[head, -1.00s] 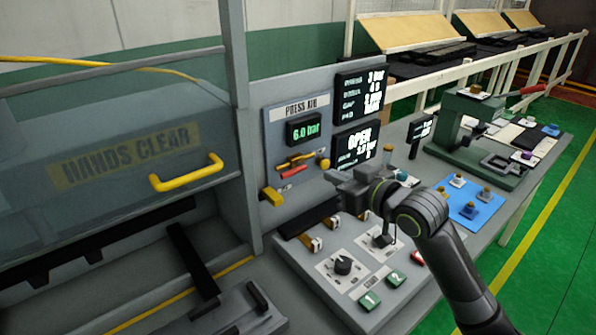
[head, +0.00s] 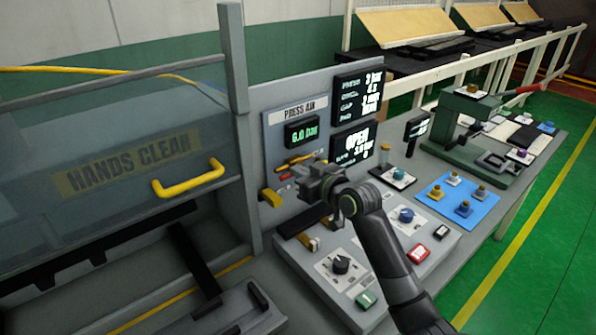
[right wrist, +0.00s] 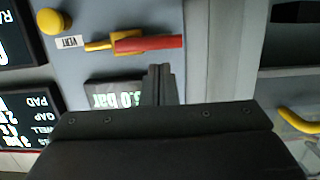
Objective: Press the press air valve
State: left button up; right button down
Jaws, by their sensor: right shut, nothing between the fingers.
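The press air panel (head: 275,150) stands upright with a "PRESS AIR" label and a 6.0 bar display (head: 302,133). Below the display is the valve lever, a yellow bar with a red handle (head: 286,176), partly hidden by my right gripper (head: 299,190). In the right wrist view the red handle (right wrist: 150,44) lies level, with a round yellow knob (right wrist: 50,20) beside it. My right gripper's fingers (right wrist: 160,72) are shut and empty, close to the red handle; I cannot tell if they touch it. My left gripper is not in view.
A console with a black dial (head: 341,264), a green button (head: 367,299) and a red button (head: 419,253) lies below the panel. A yellow block (head: 271,197) juts out at the panel's lower left. A guard with a yellow handle (head: 190,182) stands left.

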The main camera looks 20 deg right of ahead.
jog(key=shift+w+a+f, duration=0.1)
jog(key=shift+w+f, duration=0.25)
jog(key=shift+f, duration=0.25)
jog(key=shift+s+a+f+n+h+b, duration=0.15)
jog(key=shift+f+n+b, duration=0.1)
jog(key=shift+n+b, duration=0.25)
jog(key=shift+w+a+f+n+h+b, duration=0.15)
jog(key=shift+f+n+b, duration=0.1)
jog(key=shift+n+b, duration=0.2)
jog(key=f+n+b, duration=0.1)
jog(key=n+b, duration=0.1)
jog(key=f+n+t+h+b, duration=0.1)
jog(key=n+b, duration=0.2)
jog(key=f+n+b, duration=0.1)
jog(key=n+b, duration=0.1)
jog(key=n, duration=0.1)
jog(key=shift+d+f+t+h, duration=0.35)
jog(key=shift+t+h, duration=0.05)
dwell(0.9)
jog(key=shift+w+d+f+n+b, duration=0.1)
jog(key=shift+d+f+n+b, duration=0.25)
jog(key=shift+n+b, duration=0.65)
jog(key=shift+w+d+f, duration=0.1)
jog(key=shift+d+f, duration=0.1)
dwell(1.2)
dwell(0.4)
